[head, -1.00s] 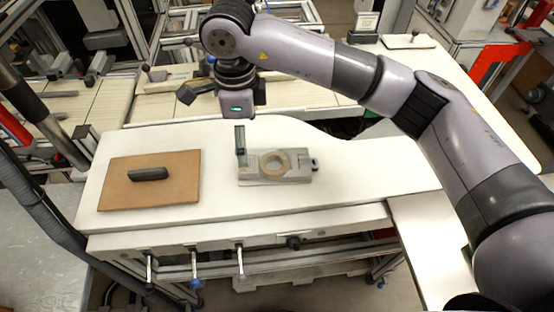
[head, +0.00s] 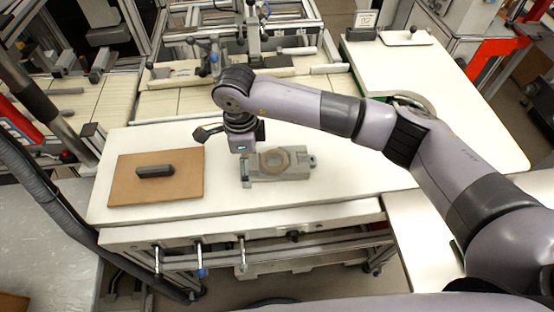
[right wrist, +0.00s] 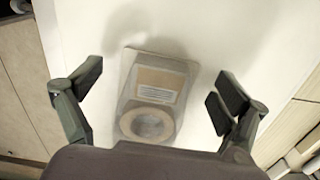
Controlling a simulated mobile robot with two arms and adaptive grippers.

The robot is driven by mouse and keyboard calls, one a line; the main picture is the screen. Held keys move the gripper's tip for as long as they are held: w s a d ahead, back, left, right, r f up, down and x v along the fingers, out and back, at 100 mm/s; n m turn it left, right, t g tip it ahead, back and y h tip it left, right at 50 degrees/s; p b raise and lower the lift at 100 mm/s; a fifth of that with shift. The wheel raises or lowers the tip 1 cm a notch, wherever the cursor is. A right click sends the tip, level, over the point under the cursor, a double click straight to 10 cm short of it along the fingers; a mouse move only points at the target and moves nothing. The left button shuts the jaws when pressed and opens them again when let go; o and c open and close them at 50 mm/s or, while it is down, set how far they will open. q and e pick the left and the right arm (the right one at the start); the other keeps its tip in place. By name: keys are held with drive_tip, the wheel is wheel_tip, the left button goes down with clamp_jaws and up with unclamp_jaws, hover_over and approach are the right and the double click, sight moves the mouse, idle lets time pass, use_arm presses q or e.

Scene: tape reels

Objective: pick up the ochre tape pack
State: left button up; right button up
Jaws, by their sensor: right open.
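My left gripper is not in view.
A brown board (head: 185,191) with a dark block (head: 155,171) lies left of the fixture. The white table (head: 345,170) is clear right of the fixture. Clamp handles (head: 200,258) hang along the front edge. Machine frames stand behind.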

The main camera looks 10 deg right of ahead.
drive_tip(key=c, duration=1.7)
